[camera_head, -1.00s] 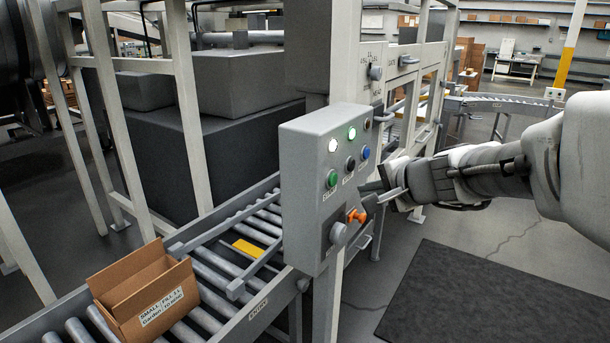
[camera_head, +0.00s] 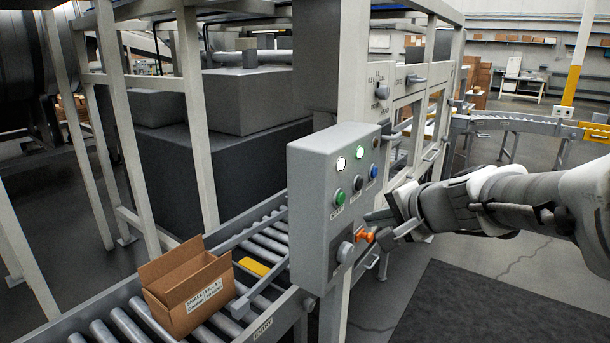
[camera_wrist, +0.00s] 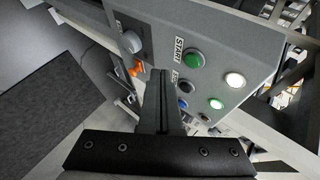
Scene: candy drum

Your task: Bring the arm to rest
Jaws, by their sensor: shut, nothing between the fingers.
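My gripper (camera_head: 394,224) is at the right of the grey control box in the head view, its fingers shut and empty. The control box (camera_head: 312,215) carries a green START button (camera_head: 339,198), a dark button, a blue button, lit lamps, a grey knob and an orange switch (camera_head: 364,236). In the wrist view my shut fingers (camera_wrist: 163,88) stand before the box's face, covering part of it. The green START button (camera_wrist: 194,59) and the orange switch (camera_wrist: 136,69) show on either side of them. I cannot tell whether the fingertips touch the box.
An open cardboard box (camera_head: 196,292) sits on the roller conveyor (camera_head: 262,240) at the lower left. Machine frame posts (camera_head: 198,120) stand behind it. A dark mat (camera_head: 460,305) lies on the floor at the lower right. Open floor lies beyond my arm.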

